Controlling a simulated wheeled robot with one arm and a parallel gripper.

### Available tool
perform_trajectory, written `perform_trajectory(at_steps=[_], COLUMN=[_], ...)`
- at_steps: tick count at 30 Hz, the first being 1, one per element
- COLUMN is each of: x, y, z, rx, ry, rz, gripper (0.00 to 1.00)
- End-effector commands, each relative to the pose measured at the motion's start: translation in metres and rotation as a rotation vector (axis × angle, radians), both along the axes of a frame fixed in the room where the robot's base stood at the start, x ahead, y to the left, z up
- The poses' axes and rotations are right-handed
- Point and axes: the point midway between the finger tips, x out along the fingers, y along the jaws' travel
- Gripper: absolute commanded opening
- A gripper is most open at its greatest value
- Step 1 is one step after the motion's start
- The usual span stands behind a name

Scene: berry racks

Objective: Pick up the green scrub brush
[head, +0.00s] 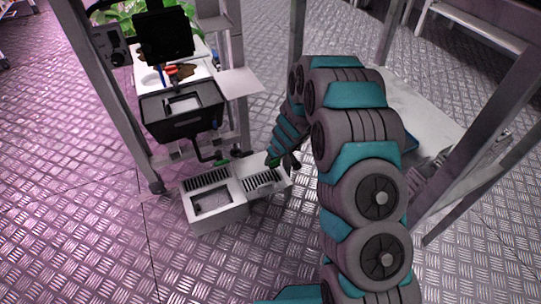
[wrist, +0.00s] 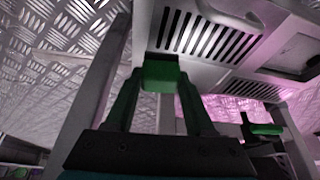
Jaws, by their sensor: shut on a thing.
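A green block-shaped thing, which I take to be the green scrub brush (wrist: 161,72), is between my fingertips in the wrist view. My gripper (wrist: 160,84) is shut on it, with one finger on each side. Only its near end shows clearly. In the head view a small green patch (head: 273,161) shows at the end of my arm, by the right end of a grey slotted unit (head: 222,219). The gripper is mostly hidden there by my arm. The brush looks close to the unit's slotted top; I cannot tell whether they touch.
A second green thing (wrist: 265,130) is at the right of the wrist view. A black bin (head: 183,112) is on a cart behind the unit, with a green plant (head: 130,18) further back. Metal posts (head: 112,95) stand around. The patterned metal floor (head: 110,245) is clear at front left.

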Motion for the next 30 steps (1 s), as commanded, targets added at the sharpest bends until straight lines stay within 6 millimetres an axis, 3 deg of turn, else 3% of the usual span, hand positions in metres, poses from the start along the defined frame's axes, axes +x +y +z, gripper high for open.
perform_trajectory(at_steps=[15,30], x=[-0.063,-0.071], y=[-0.029,-0.033], z=[0.006,0.008], rx=[0.000,-0.002], ry=[0.002,-0.002], rz=[-0.003,0.000], gripper=[0.01,0.01])
